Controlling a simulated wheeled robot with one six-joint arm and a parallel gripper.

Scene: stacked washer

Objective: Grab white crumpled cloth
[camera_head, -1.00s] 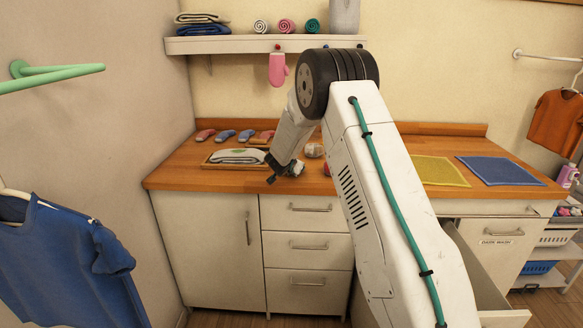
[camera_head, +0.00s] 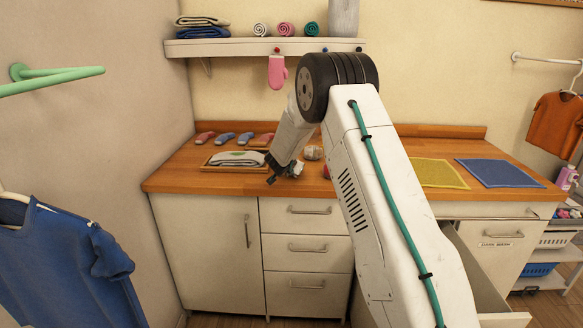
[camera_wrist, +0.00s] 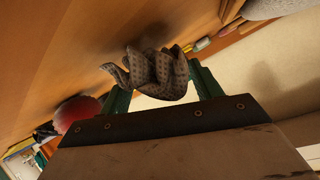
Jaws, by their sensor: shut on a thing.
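The crumpled cloth (camera_wrist: 155,75) looks greyish with small dark dots in the shaded wrist view. It sits bunched between the green fingers of my gripper (camera_wrist: 160,84), which are shut on it. In the head view my gripper (camera_head: 285,172) is low over the left part of the wooden counter, to the right of the tray. A pale crumpled lump (camera_head: 313,153) shows just to its right, between it and my arm. The fingertips are hard to see there. I cannot tell whether the cloth touches the counter.
A wooden tray with a folded towel (camera_head: 238,158) lies left of my gripper. Several small socks (camera_head: 225,138) lie behind it. A red round thing (camera_wrist: 77,112) is close by in the wrist view. Yellow (camera_head: 440,172) and blue mats (camera_head: 498,172) lie right. A drawer stands open.

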